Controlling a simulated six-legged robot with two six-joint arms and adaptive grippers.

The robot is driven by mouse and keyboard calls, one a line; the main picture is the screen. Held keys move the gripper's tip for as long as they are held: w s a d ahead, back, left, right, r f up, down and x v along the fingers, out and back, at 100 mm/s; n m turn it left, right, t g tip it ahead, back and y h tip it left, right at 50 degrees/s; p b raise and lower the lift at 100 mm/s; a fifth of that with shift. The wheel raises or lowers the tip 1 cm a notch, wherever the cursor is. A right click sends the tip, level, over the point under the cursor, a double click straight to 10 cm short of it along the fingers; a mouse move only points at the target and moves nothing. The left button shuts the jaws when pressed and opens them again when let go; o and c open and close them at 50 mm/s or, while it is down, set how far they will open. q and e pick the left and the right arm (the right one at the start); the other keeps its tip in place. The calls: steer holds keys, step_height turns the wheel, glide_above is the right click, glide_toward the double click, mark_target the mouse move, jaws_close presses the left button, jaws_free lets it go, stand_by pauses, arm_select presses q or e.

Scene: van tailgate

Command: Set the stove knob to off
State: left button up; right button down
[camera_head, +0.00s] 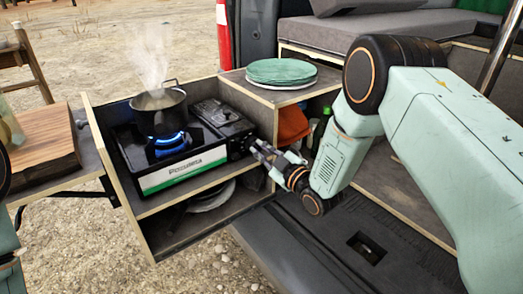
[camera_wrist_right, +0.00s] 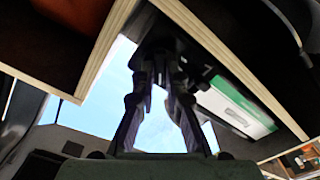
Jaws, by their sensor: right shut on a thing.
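The camping stove (camera_head: 180,150) sits in the open wooden drawer unit, black with a white and green front label. A blue flame burns under the steaming pot (camera_head: 159,110). The stove knob (camera_head: 237,149) is at the right end of the stove's front, partly hidden by my right gripper (camera_head: 255,149). That gripper reaches in from the right and is shut on the knob. In the right wrist view the fingers (camera_wrist_right: 160,80) close on a dark part beside the stove's label (camera_wrist_right: 238,108). Of my left arm only parts show at the left edge; its gripper is out of view.
A stack of green plates (camera_head: 282,72) stands on the shelf right of the stove. An orange cloth (camera_head: 292,125) and bottles are in the compartment below. Wooden panel edges of the drawer (camera_head: 127,205) surround the stove. A wooden board (camera_head: 44,138) lies at the left.

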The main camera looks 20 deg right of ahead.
steer(key=shift+m, duration=0.3)
steer(key=m, duration=0.3)
steer(key=shift+w+d+m+p, duration=0.1)
steer(key=shift+m+p, duration=0.25)
steer(key=shift+m, duration=1.35)
steer(key=c, duration=1.4)
jaws_free()
steer(key=v, duration=1.2)
steer(key=shift+r, duration=0.1)
